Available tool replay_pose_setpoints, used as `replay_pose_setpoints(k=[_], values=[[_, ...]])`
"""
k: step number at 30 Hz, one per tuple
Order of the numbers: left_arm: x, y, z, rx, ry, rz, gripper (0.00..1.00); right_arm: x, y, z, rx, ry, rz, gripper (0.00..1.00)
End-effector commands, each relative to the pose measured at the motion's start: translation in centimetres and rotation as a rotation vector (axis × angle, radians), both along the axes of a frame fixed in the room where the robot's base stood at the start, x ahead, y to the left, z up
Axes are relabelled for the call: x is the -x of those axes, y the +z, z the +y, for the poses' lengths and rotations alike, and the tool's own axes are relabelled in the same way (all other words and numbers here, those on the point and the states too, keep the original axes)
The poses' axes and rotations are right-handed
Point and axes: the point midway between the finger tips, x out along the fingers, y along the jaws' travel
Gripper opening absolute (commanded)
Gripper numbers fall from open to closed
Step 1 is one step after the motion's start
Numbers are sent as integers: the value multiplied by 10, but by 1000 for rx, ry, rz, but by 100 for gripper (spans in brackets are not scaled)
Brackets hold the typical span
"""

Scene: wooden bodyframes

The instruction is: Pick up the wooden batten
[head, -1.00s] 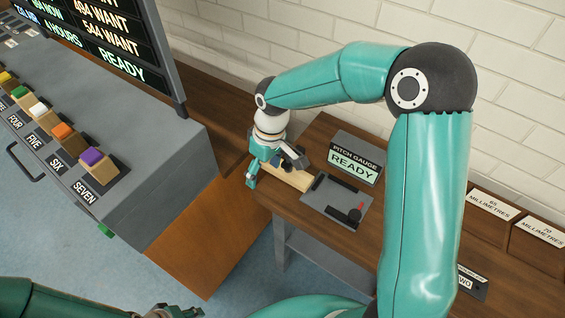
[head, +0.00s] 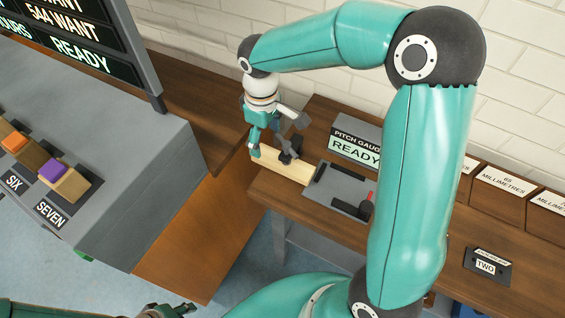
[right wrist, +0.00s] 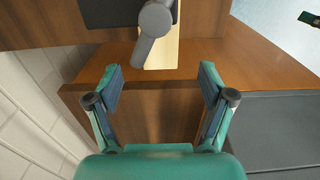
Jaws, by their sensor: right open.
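The wooden batten (head: 290,171) is a pale flat strip on the brown bench, beside the pitch gauge. In the right wrist view the batten (right wrist: 163,52) lies ahead of the fingers, partly hidden by a grey lever-like part. My right gripper (head: 279,136) is over the bench near the batten. In the right wrist view the same gripper (right wrist: 162,86) has its fingers spread, with nothing between them but bare wood beyond. My left gripper (head: 178,309) shows only partly at the bottom edge, far from the batten; its jaws are unclear.
A dark grey upright part (head: 291,150) stands at the batten. The grey gauge plate (head: 338,190) and a "READY" sign (head: 357,146) are to its right. A grey cabinet with coloured blocks (head: 150,150) stands left. A white brick wall (head: 230,32) is behind.

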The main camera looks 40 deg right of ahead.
Motion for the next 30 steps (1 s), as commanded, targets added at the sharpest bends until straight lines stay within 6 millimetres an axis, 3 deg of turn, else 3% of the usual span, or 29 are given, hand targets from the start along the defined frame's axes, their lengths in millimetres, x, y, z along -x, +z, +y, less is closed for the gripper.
replay_pose_setpoints(k=[8,18,26,30], values=[[0,1,0,0,0,0,33,1,-19,-1,0,-1,3,81],[0,5,0,0,0,0,33,-1,-61,-1,-1,-2,1,81],[0,5,0,0,0,0,33,-1,-63,-1,-1,-2,-1,81],[0,5,0,0,0,0,33,-1,-63,-1,-1,-2,-1,58]])
